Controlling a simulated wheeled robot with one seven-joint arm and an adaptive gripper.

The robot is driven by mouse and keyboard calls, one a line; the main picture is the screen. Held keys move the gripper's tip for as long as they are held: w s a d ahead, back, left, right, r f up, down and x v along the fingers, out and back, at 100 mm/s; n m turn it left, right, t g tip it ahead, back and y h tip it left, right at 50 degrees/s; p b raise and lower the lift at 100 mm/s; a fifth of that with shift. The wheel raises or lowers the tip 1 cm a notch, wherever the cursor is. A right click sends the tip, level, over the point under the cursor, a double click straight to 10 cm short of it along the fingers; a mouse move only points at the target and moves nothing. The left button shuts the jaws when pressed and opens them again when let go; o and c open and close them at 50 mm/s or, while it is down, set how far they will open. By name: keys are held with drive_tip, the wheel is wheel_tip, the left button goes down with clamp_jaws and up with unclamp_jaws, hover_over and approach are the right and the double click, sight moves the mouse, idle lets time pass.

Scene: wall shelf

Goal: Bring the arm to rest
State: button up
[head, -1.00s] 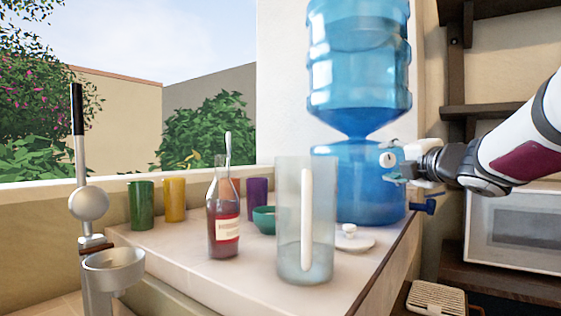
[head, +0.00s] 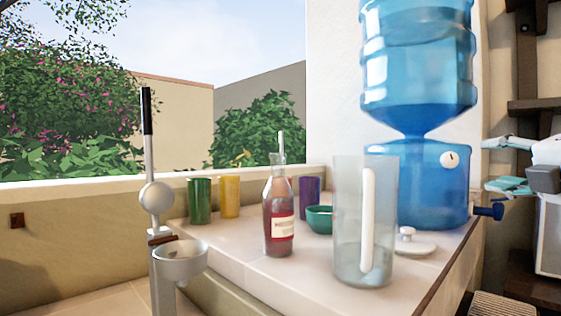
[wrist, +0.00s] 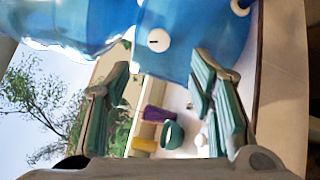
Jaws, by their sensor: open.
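My gripper (head: 500,165) is at the right edge of the head view, in front of and to the right of the blue water dispenser (head: 432,190). Its teal-padded fingers are spread apart with nothing between them. In the wrist view my gripper (wrist: 160,95) also shows open, with the dispenser (wrist: 190,40) beyond the fingertips. A round white disc (head: 449,159) is on the dispenser's side, and a blue tap (head: 489,211) sticks out below my gripper. Most of my arm is outside the head view.
On the counter (head: 300,290) stand a clear pitcher (head: 350,240), a red bottle (head: 277,215), a green cup (head: 200,201), a yellow cup (head: 230,196), a purple cup (head: 309,195), a teal bowl (head: 320,219) and a white lid (head: 410,246). A lever press (head: 157,197) stands left. Wall shelves (head: 535,105) are at right.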

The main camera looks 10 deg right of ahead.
idle(0.4)
drive_tip(key=s+a+f+m+g+h, duration=0.2)
drive_tip(key=s+a+f+m+g, duration=0.25)
drive_tip(key=f+m, duration=0.45)
drive_tip(key=s+a+f+m+g+h, duration=0.1)
drive_tip(key=s+a+f+m+g, duration=0.3)
drive_tip(key=f+m, duration=0.45)
drive_tip(key=s+a+f+m+g+y, duration=0.2)
drive_tip(key=s+a+f+g+y, duration=0.15)
drive_tip(key=s+a+f, duration=0.4)
drive_tip(key=s+a+f+m+g+y, duration=0.1)
drive_tip(key=s+a+f+g+y, duration=0.1)
drive_tip(key=s+a+f+g, duration=0.5)
drive_tip(key=s+r+t+p, duration=0.3)
drive_tip(key=r+t+p, duration=0.2)
drive_tip(key=r+p, duration=1.8)
wheel_tip(320, 180, up, 4)
drive_tip(key=shift+r, duration=0.1)
